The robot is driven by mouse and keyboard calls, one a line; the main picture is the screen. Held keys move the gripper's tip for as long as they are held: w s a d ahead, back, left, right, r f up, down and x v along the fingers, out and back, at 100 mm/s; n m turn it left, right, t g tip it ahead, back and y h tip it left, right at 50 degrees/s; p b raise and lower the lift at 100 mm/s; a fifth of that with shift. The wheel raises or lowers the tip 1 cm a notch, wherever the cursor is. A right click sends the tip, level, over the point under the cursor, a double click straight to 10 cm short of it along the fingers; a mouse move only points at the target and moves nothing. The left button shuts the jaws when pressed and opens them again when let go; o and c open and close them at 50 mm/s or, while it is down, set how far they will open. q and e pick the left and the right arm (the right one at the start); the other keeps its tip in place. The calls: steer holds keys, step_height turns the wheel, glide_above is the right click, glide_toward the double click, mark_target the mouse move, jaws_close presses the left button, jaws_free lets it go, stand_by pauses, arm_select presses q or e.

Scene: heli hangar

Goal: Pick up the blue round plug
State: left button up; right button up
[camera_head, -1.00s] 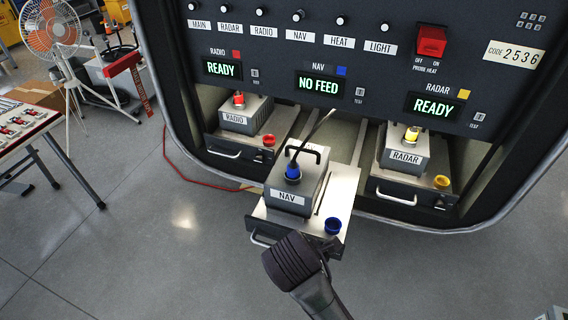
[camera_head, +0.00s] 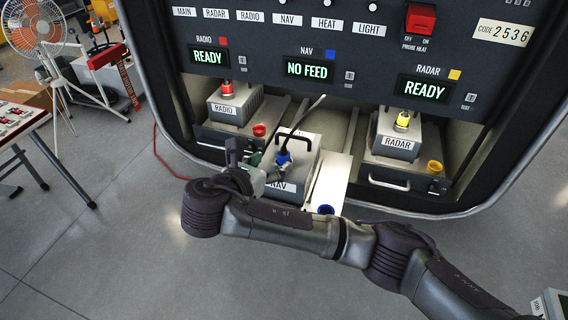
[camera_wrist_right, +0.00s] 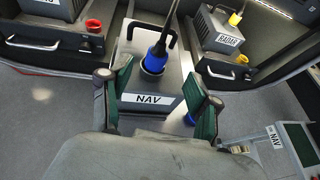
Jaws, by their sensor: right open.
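The blue round plug (camera_head: 284,158) sits upright in the top of the grey NAV box (camera_head: 306,160), with a dark cable rising from it. In the right wrist view the plug (camera_wrist_right: 154,61) is ahead, near the middle, beside the box's black handle. My right gripper (camera_head: 258,168) comes in at the box's left front in the head view. In the wrist view its two green-padded fingers (camera_wrist_right: 165,88) are spread wide and empty, on either side of the NAV label, with the plug beyond them. My left gripper is not in view.
The NAV box is on a pulled-out tray (camera_head: 336,180) with a blue cup (camera_head: 325,210). The RADIO box (camera_head: 237,104) and RADAR box (camera_head: 397,138) stand to either side, in bays under the panel (camera_head: 350,45) reading NO FEED for NAV. The floor in front is clear.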

mark_target(281, 155)
steer(key=p+x, duration=0.1)
steer(key=x, duration=0.2)
steer(key=shift+w+a+p, duration=0.1)
steer(key=shift+p, duration=0.2)
steer(key=shift+w, duration=0.15)
steer(key=p+x, duration=0.2)
steer(key=x, duration=0.2)
steer(key=shift+w+d+f, duration=0.15)
steer(key=shift+w+d, duration=0.05)
steer(key=shift+d, duration=0.05)
steer(key=shift+w+f, duration=0.1)
steer(key=shift+w, duration=0.05)
steer(key=shift+c, duration=1.2)
jaws_close()
